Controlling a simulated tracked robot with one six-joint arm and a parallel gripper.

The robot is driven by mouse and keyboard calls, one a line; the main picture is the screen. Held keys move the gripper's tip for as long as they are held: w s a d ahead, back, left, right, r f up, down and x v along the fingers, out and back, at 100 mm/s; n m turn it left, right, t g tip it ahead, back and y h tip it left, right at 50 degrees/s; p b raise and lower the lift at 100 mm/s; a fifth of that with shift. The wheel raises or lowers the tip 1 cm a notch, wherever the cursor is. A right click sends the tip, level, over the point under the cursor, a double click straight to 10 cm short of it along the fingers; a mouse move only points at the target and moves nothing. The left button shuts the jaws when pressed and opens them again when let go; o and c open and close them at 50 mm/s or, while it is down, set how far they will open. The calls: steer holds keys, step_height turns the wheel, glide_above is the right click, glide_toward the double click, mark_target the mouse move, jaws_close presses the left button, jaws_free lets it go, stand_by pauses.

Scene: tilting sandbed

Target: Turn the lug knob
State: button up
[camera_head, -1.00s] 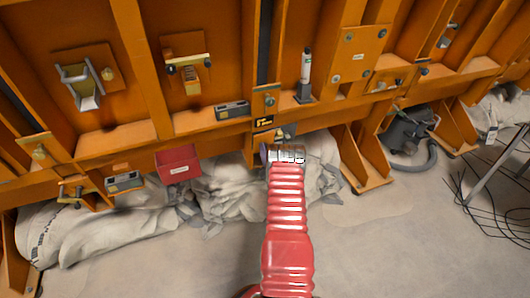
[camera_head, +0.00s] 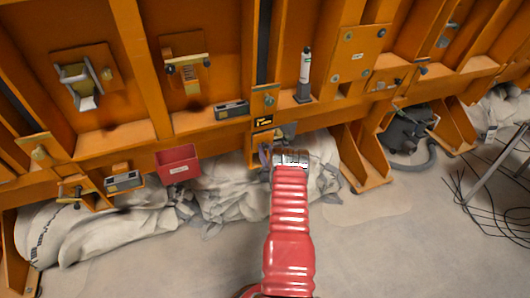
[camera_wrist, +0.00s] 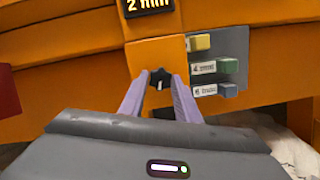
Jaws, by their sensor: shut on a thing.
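The lug knob (camera_wrist: 160,75) is a small black knob with a light mark, on the orange face of a box (camera_wrist: 157,52) below a black sign reading "2 min" (camera_wrist: 149,5). My gripper (camera_wrist: 160,81) has its two pale purple fingers on either side of the knob, shut on it. In the head view my gripper (camera_head: 265,155) is at the orange box under the small black sign (camera_head: 262,121). My red arm and wrist hide most of the box there, and the knob does not show.
A grey panel (camera_wrist: 236,48) with yellow, green and blue labelled blocks is right of the knob. A red bin (camera_head: 178,164) hangs to the left. Pale sacks (camera_head: 235,190) lie below the orange frame. A grey vacuum-like machine (camera_head: 408,133) stands at right. Open floor lies in front.

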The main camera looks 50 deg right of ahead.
steer(key=shift+w+a+f+y, duration=0.1)
steer(key=shift+a+f+y, duration=0.1)
steer(key=shift+a+y, duration=0.1)
steer(key=o, duration=0.7)
steer(key=shift+o, duration=1.2)
steer(key=shift+d+r, duration=0.1)
steer(key=shift+d, duration=0.1)
steer(key=v, duration=1.4)
steer(key=shift+w, duration=0.1)
